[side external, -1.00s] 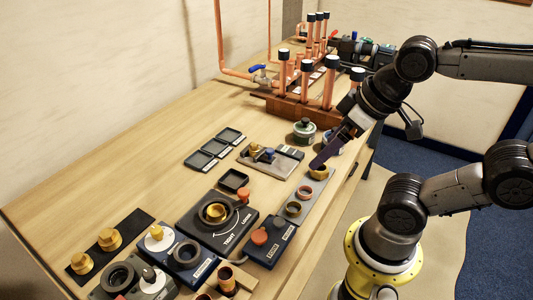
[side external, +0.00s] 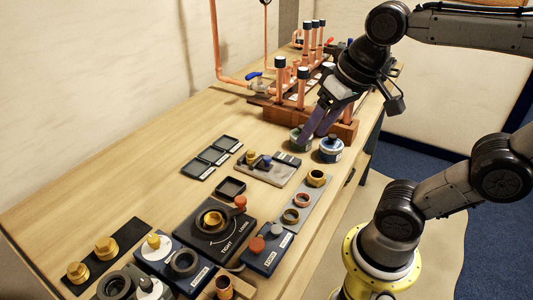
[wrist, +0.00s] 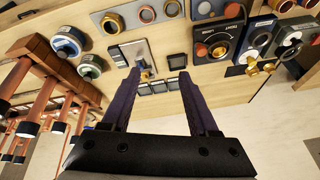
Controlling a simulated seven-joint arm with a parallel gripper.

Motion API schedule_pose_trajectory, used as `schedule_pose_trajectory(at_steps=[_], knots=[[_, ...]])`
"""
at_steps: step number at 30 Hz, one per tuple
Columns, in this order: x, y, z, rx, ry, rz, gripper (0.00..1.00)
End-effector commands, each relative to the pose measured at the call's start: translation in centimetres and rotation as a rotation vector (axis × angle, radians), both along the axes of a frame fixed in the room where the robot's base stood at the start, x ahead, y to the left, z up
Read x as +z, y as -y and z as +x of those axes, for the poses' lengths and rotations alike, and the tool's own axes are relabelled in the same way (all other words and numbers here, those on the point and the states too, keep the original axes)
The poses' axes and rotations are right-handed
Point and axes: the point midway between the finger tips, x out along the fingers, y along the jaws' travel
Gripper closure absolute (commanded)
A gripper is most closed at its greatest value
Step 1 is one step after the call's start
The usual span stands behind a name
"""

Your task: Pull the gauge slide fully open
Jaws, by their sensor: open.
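A grey plate (side external: 285,176) with a small brass knob (side external: 251,157) and a blue knob (side external: 266,161) lies mid-table in the side view; it looks like the gauge slide, but I cannot be sure. The plate also shows in the wrist view (wrist: 134,48), beyond my fingertips. Its slide position is too small to read. My gripper (side external: 312,137) is open and empty, its dark purple fingers pointing down beside the green-labelled can, behind the plate. In the wrist view, the fingers (wrist: 158,75) are spread apart with nothing between them.
The green-labelled can (side external: 300,137) and blue-labelled can (side external: 331,149) stand close to my gripper. Copper pipes on a wooden block (side external: 345,129) rise behind. A grey strip (side external: 309,197) holds several rings.

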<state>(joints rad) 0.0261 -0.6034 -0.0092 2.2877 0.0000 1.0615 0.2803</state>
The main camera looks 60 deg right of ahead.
Motion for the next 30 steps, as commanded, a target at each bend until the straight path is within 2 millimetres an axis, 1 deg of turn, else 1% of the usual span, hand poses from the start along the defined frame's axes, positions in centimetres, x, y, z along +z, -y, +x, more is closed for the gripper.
schedule_pose_trajectory(at_steps=[1,4,8,12,16,18,20,24,28,30], knots=[[0.6,0.3,1.2,-0.046,-0.028,0.013,0.4],[1.6,1.0,3.6,-0.139,-0.081,0.041,0.4],[2.1,2.4,7.3,-0.263,-0.164,0.071,0.4],[1.3,4.3,11.2,-0.373,-0.252,0.092,0.4],[-0.2,6.1,14.0,-0.432,-0.319,0.1,0.4],[-1.2,6.9,15.0,-0.446,-0.344,0.103,0.4],[-2.0,7.4,15.4,-0.457,-0.363,0.104,0.4],[-3.3,7.9,15.6,-0.471,-0.397,0.107,0.4],[-4.2,8.0,15.5,-0.474,-0.398,0.108,0.4],[-5.2,8.0,15.5,-0.473,-0.399,0.107,0.4]])
